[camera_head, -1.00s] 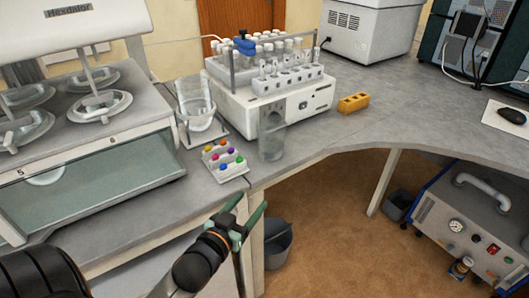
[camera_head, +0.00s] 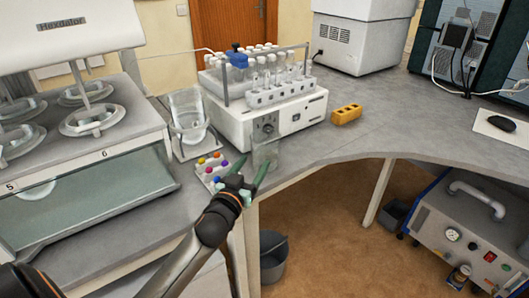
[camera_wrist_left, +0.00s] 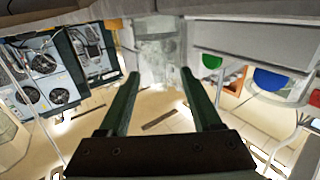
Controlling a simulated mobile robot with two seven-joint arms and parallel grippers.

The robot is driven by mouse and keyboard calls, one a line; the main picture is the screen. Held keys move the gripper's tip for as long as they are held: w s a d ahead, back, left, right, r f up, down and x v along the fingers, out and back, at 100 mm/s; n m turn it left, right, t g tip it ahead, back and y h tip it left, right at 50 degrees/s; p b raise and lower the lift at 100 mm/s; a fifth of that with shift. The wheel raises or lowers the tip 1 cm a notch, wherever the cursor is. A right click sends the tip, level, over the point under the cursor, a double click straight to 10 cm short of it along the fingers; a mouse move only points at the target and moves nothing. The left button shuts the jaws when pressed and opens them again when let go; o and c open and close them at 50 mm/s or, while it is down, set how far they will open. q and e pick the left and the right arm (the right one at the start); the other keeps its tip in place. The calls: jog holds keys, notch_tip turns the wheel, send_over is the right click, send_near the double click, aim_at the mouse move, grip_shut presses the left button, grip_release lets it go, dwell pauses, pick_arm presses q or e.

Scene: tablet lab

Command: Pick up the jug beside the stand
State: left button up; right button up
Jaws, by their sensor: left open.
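A clear glass jug (camera_head: 266,151) stands upright on the grey bench near its front edge, in front of the white machine with the tube rack. In the left wrist view a clear glass vessel, apparently this jug (camera_wrist_left: 156,48), shows beyond and between the fingertips. My left gripper (camera_head: 249,172) is open, with green fingers pointing at the jug; one finger overlaps the jug's lower part in the head view. In the wrist view the open gripper (camera_wrist_left: 160,82) has nothing between its fingers. Whether a finger touches the glass cannot be told. My right gripper is not in view.
A second glass vessel (camera_head: 188,110) sits in a holder to the left. A white block with coloured caps (camera_head: 211,164) lies close to the gripper's left. The white machine (camera_head: 290,117) stands right behind the jug.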

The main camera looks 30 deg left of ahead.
aim_at(264, 153)
pick_arm(q)
jog(key=shift+w+a, duration=0.25)
jog(key=shift+w, duration=1)
jog(key=shift+c, duration=0.2)
grip_shut()
